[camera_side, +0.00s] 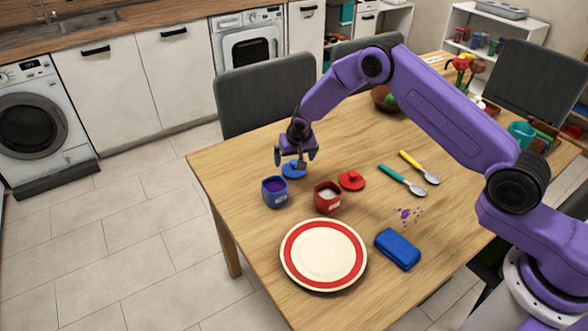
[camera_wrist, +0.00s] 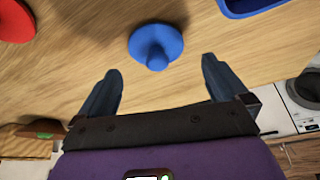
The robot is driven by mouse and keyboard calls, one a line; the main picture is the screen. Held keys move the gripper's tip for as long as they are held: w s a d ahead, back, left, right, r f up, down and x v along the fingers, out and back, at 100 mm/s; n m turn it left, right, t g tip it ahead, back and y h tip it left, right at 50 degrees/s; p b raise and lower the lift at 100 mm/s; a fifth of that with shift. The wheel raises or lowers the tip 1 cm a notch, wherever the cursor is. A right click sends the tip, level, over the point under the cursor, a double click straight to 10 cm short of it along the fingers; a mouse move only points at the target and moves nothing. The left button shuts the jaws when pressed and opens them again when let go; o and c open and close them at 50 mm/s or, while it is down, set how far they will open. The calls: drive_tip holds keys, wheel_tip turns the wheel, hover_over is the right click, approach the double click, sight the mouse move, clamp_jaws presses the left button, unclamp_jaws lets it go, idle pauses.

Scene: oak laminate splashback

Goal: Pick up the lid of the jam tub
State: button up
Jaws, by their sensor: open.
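The blue tub (camera_side: 275,194) with purple contents stands uncovered on the wooden table. A round blue lid with a knob (camera_side: 293,170) lies flat just behind it; it also shows in the wrist view (camera_wrist: 150,38). A red tub (camera_side: 327,199) with pale contents stands to the right, and a red lid (camera_side: 351,181) lies beside it. My gripper (camera_side: 295,159) is above the blue lid, open and empty. In the wrist view the fingers (camera_wrist: 160,67) are spread, with the lid's knob between and just beyond the tips. I cannot tell the exact height gap.
A white plate with a red ring (camera_side: 323,254) and a blue sponge (camera_side: 397,249) lie near the front. A teal-handled spoon (camera_side: 402,180) and a yellow-handled spoon (camera_side: 419,167) lie right of the red lid. Purple specks (camera_side: 405,215) mark the table. A grey chair (camera_side: 265,95) stands behind.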

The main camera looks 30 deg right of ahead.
sight(294, 162)
drive_tip(key=shift+d+x, duration=0.2)
drive_tip(key=shift+x, duration=2.25)
drive_tip(key=c, duration=0.9)
